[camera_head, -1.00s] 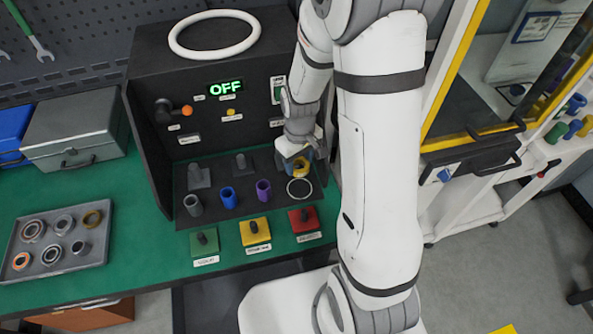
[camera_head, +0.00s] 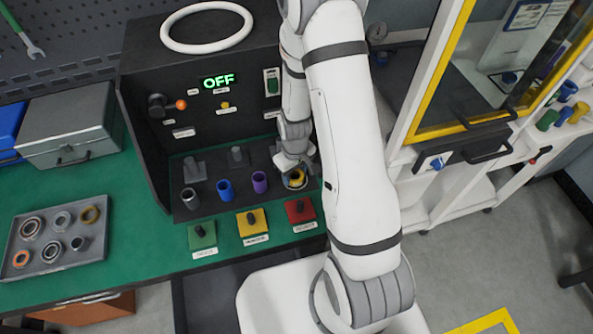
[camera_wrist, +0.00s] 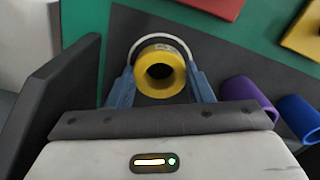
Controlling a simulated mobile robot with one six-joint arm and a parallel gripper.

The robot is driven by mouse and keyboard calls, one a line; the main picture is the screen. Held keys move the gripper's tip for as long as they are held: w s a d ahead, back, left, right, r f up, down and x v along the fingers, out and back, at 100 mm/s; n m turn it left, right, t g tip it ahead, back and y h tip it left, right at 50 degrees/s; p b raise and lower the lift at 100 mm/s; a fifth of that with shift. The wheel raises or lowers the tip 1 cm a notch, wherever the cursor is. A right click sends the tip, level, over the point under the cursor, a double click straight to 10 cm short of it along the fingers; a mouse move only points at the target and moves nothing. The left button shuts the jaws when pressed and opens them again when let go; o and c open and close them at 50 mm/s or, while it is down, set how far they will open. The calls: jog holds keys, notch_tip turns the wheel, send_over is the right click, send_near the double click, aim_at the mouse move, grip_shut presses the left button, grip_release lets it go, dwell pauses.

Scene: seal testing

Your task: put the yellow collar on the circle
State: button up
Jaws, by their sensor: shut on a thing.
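The yellow collar (camera_wrist: 160,71) is a short yellow ring with a dark bore, held between the two blue fingers of my gripper (camera_wrist: 161,82) in the wrist view. I cannot tell whether the collar touches the shelf.
A purple collar (camera_head: 260,182), a blue collar (camera_head: 225,190) and a grey collar (camera_head: 190,198) stand on the dark shelf left of my gripper. Red (camera_head: 300,210), yellow (camera_head: 252,223) and green (camera_head: 202,236) blocks sit in front. A dark side wall (camera_wrist: 45,100) is close by.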

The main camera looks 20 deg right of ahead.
jog(key=shift+f, duration=0.15)
jog(key=o, duration=1.2)
jog(key=s+r+m+t+b, duration=0.1)
jog(key=s+r, duration=0.1)
jog(key=r, duration=0.9)
jog(key=s+r+m+b, duration=0.1)
jog(key=s+r, duration=0.1)
jog(key=r, duration=0.9)
jog(key=s+r, duration=0.3)
jog(key=s+r+m+t, duration=0.1)
jog(key=s+r, duration=0.2)
jog(key=s, duration=0.1)
jog(key=s+r+m+t, duration=0.1)
jog(key=s+r, duration=0.2)
jog(key=shift+s+d+r, duration=0.1)
jog(key=shift+s+d, duration=0.15)
jog(key=shift+d, duration=0.05)
